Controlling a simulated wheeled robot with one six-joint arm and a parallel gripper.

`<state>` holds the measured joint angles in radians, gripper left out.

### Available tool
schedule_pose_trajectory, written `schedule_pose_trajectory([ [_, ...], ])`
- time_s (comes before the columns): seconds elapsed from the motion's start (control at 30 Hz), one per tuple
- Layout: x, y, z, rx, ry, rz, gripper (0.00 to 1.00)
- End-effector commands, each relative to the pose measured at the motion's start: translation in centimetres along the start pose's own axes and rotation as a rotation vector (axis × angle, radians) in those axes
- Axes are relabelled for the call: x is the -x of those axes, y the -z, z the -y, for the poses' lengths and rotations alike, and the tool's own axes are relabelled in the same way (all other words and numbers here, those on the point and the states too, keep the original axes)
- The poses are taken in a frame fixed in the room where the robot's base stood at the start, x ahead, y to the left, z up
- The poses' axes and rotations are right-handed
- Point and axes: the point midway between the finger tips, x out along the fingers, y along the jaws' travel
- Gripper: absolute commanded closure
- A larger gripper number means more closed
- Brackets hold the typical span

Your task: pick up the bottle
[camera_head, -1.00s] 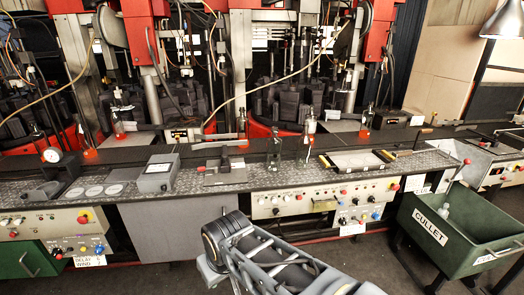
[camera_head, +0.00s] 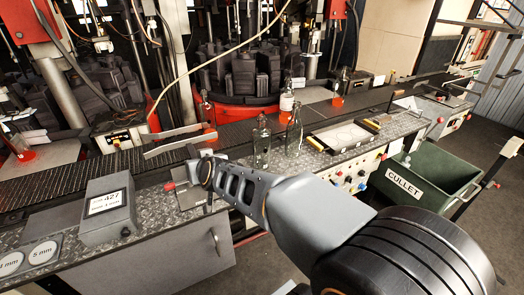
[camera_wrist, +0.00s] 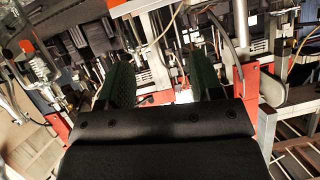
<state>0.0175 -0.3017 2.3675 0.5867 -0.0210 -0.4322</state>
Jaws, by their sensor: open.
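Two clear glass bottles stand upright on the counter in the head view: one (camera_head: 262,145) nearer, and one (camera_head: 294,135) just right of it. A bottle with a white label (camera_head: 286,100) stands behind them. More bottles with glowing orange bases stand along the conveyor, one (camera_head: 208,112) to the left and one (camera_head: 338,88) to the right. Which bottle is meant cannot be told. My gripper (camera_wrist: 165,80) is open in the wrist view, its two dark green fingers apart with no bottle visible between them. In the head view my arm reaches left of the clear bottles; its fingers cannot be made out.
A grey box labelled 427 (camera_head: 108,208) sits on the counter at left. A tray with yellow-ended handles (camera_head: 344,136) lies right of the bottles. A green cullet bin (camera_head: 425,185) stands on the floor at right. Red-framed machines rise behind the conveyor.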

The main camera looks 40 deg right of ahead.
Motion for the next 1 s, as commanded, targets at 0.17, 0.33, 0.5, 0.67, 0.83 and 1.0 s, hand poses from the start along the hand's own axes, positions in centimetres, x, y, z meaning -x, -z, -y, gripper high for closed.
schedule_pose_trajectory([
  [0.17,-2.3,5.1,-5.7,-0.073,-0.286,-0.299,0.4],
  [0.33,-1.8,6.6,-10.8,-0.095,-0.591,-0.444,0.4],
  [0.5,-0.7,6.6,-13.6,-0.094,-0.802,-0.494,0.4],
  [0.67,-0.8,6.9,-15.6,-0.091,-0.889,-0.504,0.4],
  [0.83,-2.2,8.1,-18.0,-0.092,-0.9,-0.506,0.4],
  [1.0,-3.6,9.1,-20.0,-0.091,-0.897,-0.507,0.4],
])
